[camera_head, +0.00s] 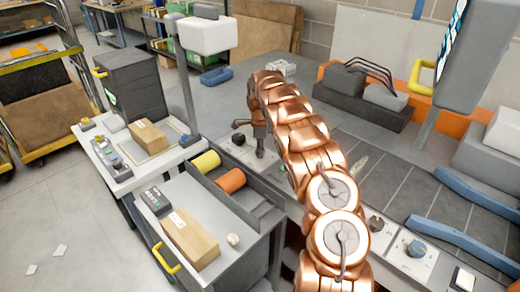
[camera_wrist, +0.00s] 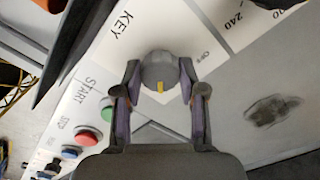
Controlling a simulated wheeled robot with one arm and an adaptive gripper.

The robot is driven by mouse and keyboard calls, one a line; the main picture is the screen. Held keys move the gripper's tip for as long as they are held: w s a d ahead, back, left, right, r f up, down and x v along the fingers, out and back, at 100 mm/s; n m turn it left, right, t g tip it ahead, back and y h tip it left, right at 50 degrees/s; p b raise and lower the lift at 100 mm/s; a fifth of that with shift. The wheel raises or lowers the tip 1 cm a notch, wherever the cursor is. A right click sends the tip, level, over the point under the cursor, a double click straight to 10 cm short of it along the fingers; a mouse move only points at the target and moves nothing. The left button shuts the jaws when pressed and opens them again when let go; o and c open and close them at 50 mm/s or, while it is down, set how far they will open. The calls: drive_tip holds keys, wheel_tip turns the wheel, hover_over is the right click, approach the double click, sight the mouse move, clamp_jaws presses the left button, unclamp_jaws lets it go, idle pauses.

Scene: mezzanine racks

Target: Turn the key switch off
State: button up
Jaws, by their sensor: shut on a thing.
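The key switch (camera_wrist: 160,70) is a round grey knob with a yellow mark, on a white panel beside the printed word KEY. A small OFF label sits at its upper right in the wrist view. The yellow mark points down in that view, not toward OFF. My gripper (camera_wrist: 162,88) has its two fingers on either side of the knob and is shut on it. In the head view my gripper (camera_head: 258,148) reaches down to the panel at the bench's near edge, and the key switch there is hard to make out.
Beside the key panel are a green START button (camera_wrist: 107,113), a red stop button (camera_wrist: 87,136) and a blue button (camera_wrist: 70,152). A grey cart (camera_head: 205,215) with a cardboard box (camera_head: 190,238) stands close in front. More knobs (camera_head: 417,248) sit right of my arm.

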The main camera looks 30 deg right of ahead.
drive_tip(key=c, duration=0.4)
drive_tip(key=shift+o, duration=0.2)
drive_tip(key=shift+f+n+b, duration=0.2)
drive_tip(key=shift+n+b, duration=0.2)
drive_tip(key=shift+b, duration=0.4)
drive_tip(key=n+b, duration=0.1)
drive_tip(key=b, duration=0.1)
drive_tip(key=shift+w+a+n+b, duration=0.1)
drive_tip(key=shift+n+b, duration=0.2)
drive_tip(key=shift+b, duration=0.05)
drive_tip(key=n+b, duration=0.3)
drive_tip(key=n, duration=0.1)
drive_tip(key=n+b, duration=0.2)
drive_tip(key=n, duration=0.3)
drive_tip(key=shift+r+n, duration=0.15)
drive_tip(key=shift+n, duration=0.25)
drive_tip(key=n+b, duration=0.1)
drive_tip(key=n, duration=0.4)
drive_tip(key=shift+n, duration=0.3)
